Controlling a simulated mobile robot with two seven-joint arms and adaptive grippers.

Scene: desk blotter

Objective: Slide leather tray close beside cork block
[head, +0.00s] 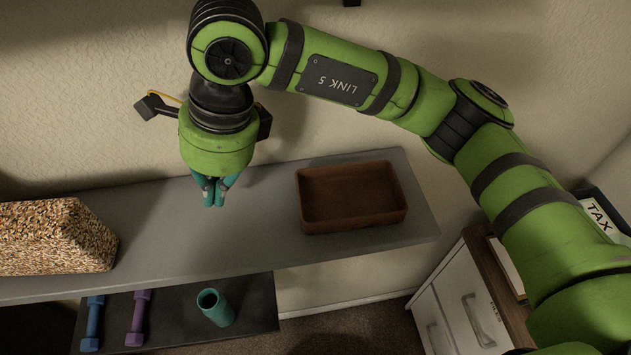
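The brown leather tray (351,222) sits on the right part of the grey shelf, empty, with low walls. The cork block (58,236) is a large speckled brown block at the left of the shelf, partly cut off by the picture edge. A wide stretch of bare shelf lies between them. My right gripper (214,199) points down between the block and the tray, nearer the tray's left side and touching neither. Its teal fingers are together with nothing between them. My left gripper is not in view.
The grey shelf (170,255) runs along a beige wall. A lower dark shelf (258,297) holds a teal cup (215,307), a purple dumbbell (138,318) and a blue dumbbell (93,322). A white drawer cabinet (455,310) and a TAX binder (601,217) stand at the right.

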